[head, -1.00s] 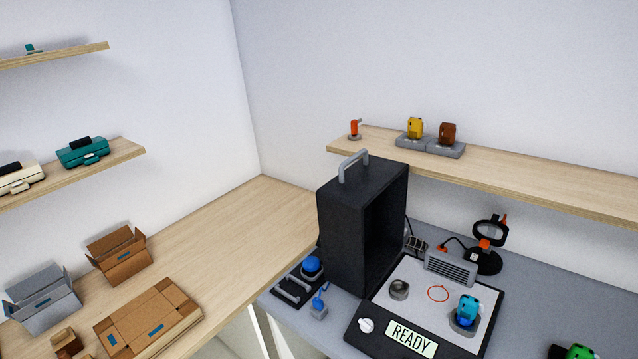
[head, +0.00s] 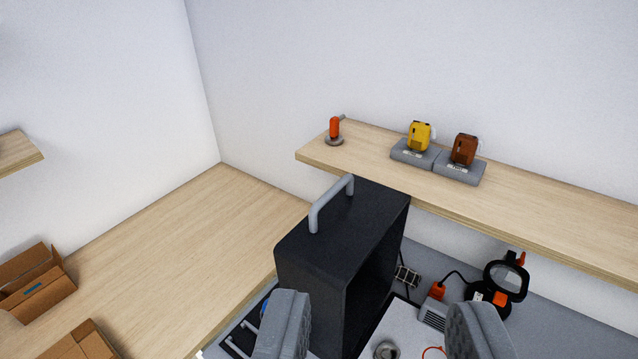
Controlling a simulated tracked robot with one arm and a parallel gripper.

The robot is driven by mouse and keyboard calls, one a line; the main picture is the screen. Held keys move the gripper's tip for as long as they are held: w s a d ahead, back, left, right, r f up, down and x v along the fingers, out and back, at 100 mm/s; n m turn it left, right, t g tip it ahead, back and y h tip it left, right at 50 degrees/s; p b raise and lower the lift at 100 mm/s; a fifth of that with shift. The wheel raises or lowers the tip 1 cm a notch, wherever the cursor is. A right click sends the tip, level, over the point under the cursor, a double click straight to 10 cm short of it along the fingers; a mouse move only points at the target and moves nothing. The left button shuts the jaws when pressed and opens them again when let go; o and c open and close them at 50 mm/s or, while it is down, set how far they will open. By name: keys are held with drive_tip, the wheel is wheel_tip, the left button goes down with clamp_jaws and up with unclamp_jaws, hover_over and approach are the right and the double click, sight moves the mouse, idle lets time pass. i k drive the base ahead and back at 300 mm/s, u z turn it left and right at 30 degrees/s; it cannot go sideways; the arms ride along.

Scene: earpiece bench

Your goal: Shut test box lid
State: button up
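The test box lid (head: 325,240) is a large black open-sided cover. It stands raised on edge, with its hollow side facing right. A grey bar handle (head: 330,203) is on its top. The test box base (head: 405,335) shows as a pale plate to the right of the lid, mostly cut off by the lower edge. My gripper (head: 380,325) is at the bottom of the view with its two grey fingers wide apart and nothing between them. Its left finger overlaps the lid's lower part in the picture, below the handle.
A wooden shelf (head: 550,215) runs behind the lid, holding an orange item (head: 335,130) and yellow (head: 419,136) and brown (head: 464,150) devices on grey stands. A black ring-shaped magnifier (head: 504,282) stands at right. Cardboard boxes (head: 35,285) lie on the left wooden counter (head: 190,250).

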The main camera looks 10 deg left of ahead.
sight(344, 253)
drive_tip(key=u, duration=0.05)
drive_tip(key=i, duration=0.1)
drive_tip(key=z, duration=0.05)
drive_tip(key=k, duration=1.2)
drive_tip(key=u, duration=0.8)
drive_tip(key=i, duration=1.65)
drive_tip(key=z, duration=0.65)
